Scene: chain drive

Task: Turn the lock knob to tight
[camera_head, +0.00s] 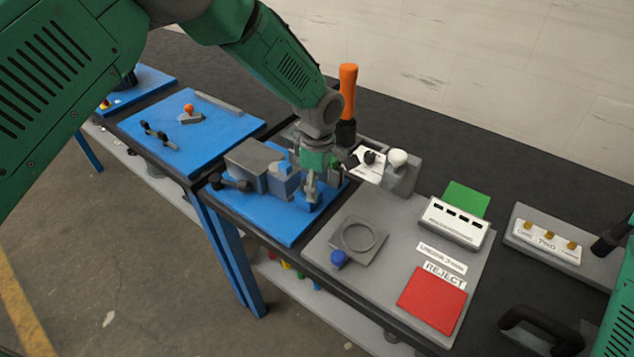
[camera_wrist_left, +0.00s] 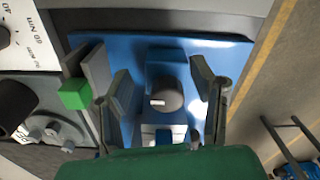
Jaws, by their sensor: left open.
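The lock knob (camera_wrist_left: 168,95) is a grey round knob with a white mark, on a blue block over the blue plate, in the left wrist view. My left gripper (camera_wrist_left: 166,98) is open, with one finger on each side of the knob; gaps show between fingers and knob, so I see no contact. In the head view my left gripper (camera_head: 312,192) points down at the right part of the blue plate (camera_head: 283,232). There the gripper hides most of the knob. My right gripper is not clearly seen; only part of my right arm shows at the right edge.
A grey block (camera_head: 252,165) stands left of my left gripper. An orange handle (camera_head: 347,92) rises behind it, near a white dial panel (camera_head: 367,163). A grey plate with a ring (camera_head: 358,236), a blue button (camera_head: 338,258) and a red pad (camera_head: 432,300) lie to the right.

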